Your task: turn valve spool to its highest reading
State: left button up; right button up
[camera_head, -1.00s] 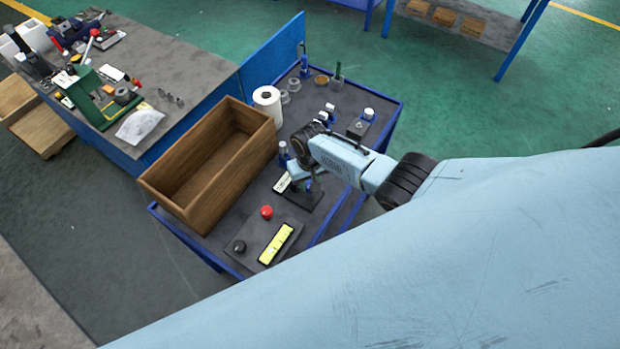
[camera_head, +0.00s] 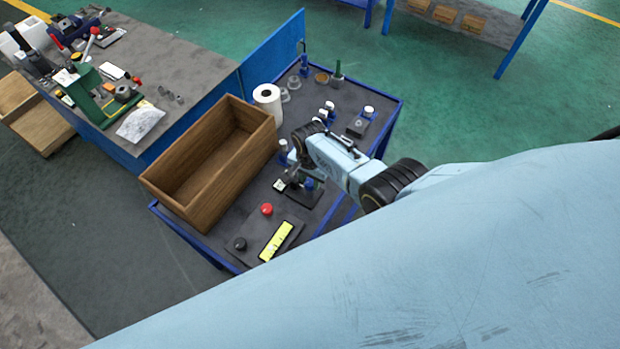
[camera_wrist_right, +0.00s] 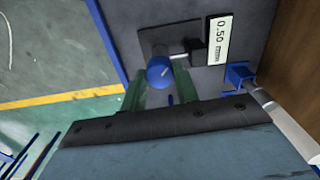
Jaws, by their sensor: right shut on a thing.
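The valve spool's blue round knob (camera_wrist_right: 159,71) sits over a dark square plate (camera_wrist_right: 158,30) in the right wrist view. A pale rod runs from beside it to a black block (camera_wrist_right: 197,50). A white display (camera_wrist_right: 219,40) next to the block reads 0.50; its smaller marks are too small to read. My right gripper (camera_wrist_right: 160,84) has its two green fingers on either side of the knob, shut on it. In the head view the display (camera_head: 279,185) and knob (camera_head: 309,184) show small beside my right gripper (camera_head: 297,180). My left gripper is out of view.
A wooden crate (camera_head: 160,187) stands left of the fixture on the blue-edged table. A panel with a red button (camera_head: 267,209), black knob (camera_head: 240,243) and yellow strip (camera_head: 276,241) lies in front. A white roll (camera_head: 267,98) and small parts stand behind.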

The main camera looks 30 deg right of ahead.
aim_at(310, 182)
jog(key=shift+m, duration=1.1)
jog(key=o, duration=1)
jog(key=shift+r, duration=0.1)
jog(key=shift+r, duration=1.15)
notch_tip(310, 182, up, 11)
